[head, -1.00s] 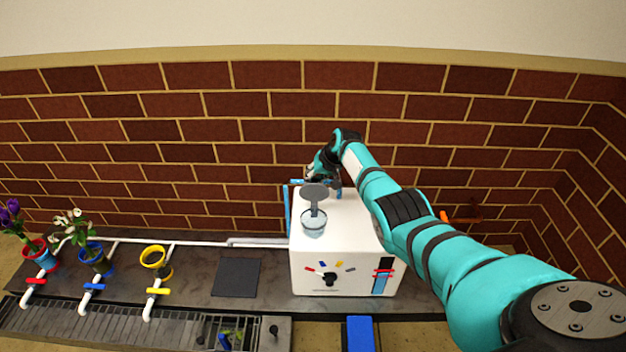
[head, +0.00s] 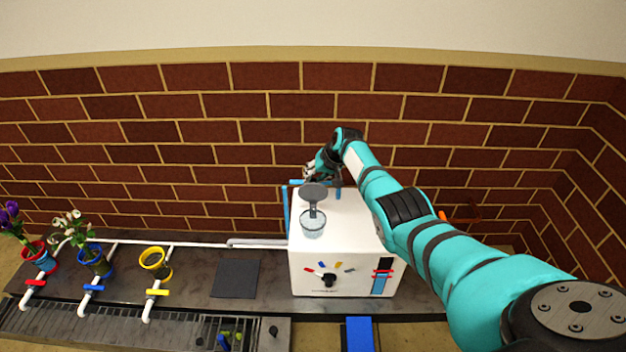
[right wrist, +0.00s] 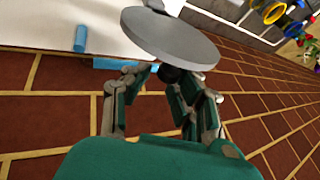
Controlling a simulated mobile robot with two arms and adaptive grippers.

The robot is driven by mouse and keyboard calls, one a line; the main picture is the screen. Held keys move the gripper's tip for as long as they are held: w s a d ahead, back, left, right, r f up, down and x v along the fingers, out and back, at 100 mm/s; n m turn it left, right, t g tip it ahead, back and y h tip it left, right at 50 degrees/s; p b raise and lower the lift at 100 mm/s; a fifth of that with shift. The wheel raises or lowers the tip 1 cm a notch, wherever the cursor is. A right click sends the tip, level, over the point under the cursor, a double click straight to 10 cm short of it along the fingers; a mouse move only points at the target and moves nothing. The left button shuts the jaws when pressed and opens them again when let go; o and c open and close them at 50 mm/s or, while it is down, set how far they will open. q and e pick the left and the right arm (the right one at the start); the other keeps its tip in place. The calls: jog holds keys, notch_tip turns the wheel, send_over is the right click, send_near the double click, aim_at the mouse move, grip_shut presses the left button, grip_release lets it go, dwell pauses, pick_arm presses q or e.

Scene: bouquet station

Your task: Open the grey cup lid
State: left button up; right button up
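The clear cup (head: 313,228) stands on top of the white machine, near its front left. Its grey lid (head: 314,192) is a round disc raised above the cup, with a dark strip running down towards the rim. My right gripper (head: 312,174) is just behind the lid, over the machine's back edge. In the right wrist view the lid (right wrist: 172,38) is large and close, in front of the fingertips of my right gripper (right wrist: 160,78). The fingertips lie near each other, partly hidden; I cannot tell whether they touch the lid. My left gripper is not in view.
The white machine (head: 342,256) has a dark knob and coloured marks on its front. A blue post (head: 338,192) stands behind the lid. Flower pots and pipes stand to the left. A dark square mat (head: 236,279) lies empty beside the machine. The brick wall is close behind.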

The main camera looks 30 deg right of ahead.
jog(key=shift+o, duration=1.2)
jog(key=shift+s, duration=0.1)
jog(key=shift+o, duration=0.2)
jog(key=shift+a+f, duration=0.1)
jog(key=v, duration=1.2)
